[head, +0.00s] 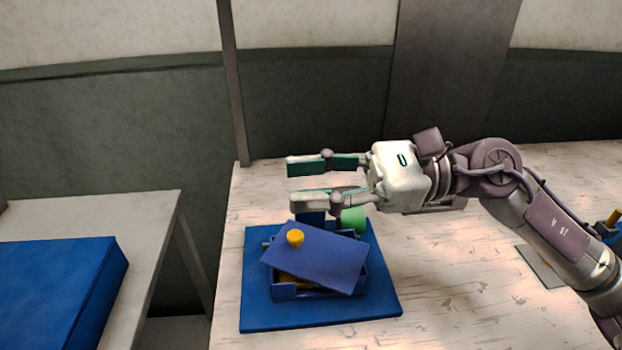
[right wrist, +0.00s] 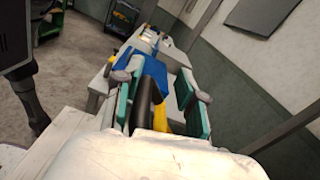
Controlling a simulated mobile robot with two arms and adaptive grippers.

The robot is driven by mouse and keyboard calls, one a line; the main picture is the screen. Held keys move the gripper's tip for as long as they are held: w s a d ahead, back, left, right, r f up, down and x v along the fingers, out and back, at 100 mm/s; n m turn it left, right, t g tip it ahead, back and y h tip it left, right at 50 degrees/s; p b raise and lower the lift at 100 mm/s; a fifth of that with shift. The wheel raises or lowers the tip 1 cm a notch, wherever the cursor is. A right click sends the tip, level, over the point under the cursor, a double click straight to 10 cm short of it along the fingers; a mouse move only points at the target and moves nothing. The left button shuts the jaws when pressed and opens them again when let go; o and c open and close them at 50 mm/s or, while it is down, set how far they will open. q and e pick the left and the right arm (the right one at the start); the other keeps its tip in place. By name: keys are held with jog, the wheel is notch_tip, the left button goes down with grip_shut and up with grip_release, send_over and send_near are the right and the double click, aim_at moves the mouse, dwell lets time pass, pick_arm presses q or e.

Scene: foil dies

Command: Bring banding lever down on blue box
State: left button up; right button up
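A blue box (head: 285,291) stands on a blue base board (head: 255,315) on the bench. A flat blue lid (head: 325,257) with a yellow knob (head: 295,238) lies tilted and askew over the box; some yellow shows beneath it. A green cylinder (head: 352,220) stands out behind the lid; it may be the banding lever's grip, and the rest of the lever is hidden or unclear. My right gripper (head: 300,183) is open above and behind the box, apart from it, fingers pointing left. In the right wrist view its fingers (right wrist: 158,108) are parted; black and yellow shapes show between them.
The pale bench (head: 455,290) is clear right of the board. A grey plate (head: 541,266) and a blue item (head: 606,232) lie at the far right. A second table with a blue slab (head: 55,285) stands left, across a gap. A post (head: 233,90) rises behind the bench.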

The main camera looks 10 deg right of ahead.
jog(key=shift+d, duration=0.1)
jog(key=d, duration=1.2)
jog(key=shift+a, duration=0.1)
